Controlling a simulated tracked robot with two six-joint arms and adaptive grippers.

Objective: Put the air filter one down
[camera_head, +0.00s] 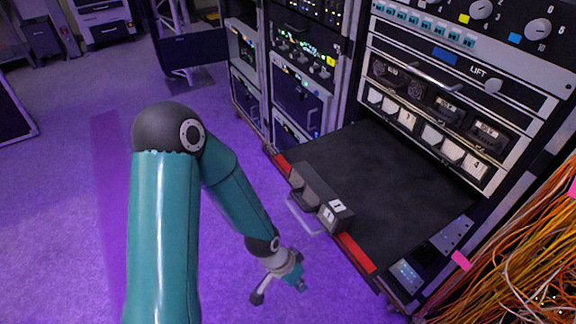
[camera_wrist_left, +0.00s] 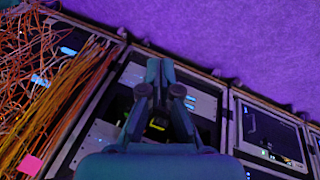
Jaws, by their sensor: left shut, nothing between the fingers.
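A dark box-shaped unit with white labels marked 1, which looks like air filter one (camera_head: 318,197), lies on the pulled-out black shelf (camera_head: 395,190) at its red-marked front edge. My left gripper (camera_head: 279,291) is below and in front of the shelf edge, apart from the unit, and holds nothing. In the left wrist view my left gripper (camera_wrist_left: 161,68) has its fingers together. I cannot make out the unit in that view. My right gripper is not in view.
A silver handle (camera_head: 301,217) sticks out at the shelf front. Above the shelf is a row of white numbered panels (camera_head: 406,119). Loose orange cables (camera_head: 535,250) hang at the right. More racks (camera_head: 297,90) stand behind. The purple floor (camera_head: 70,190) at the left is clear.

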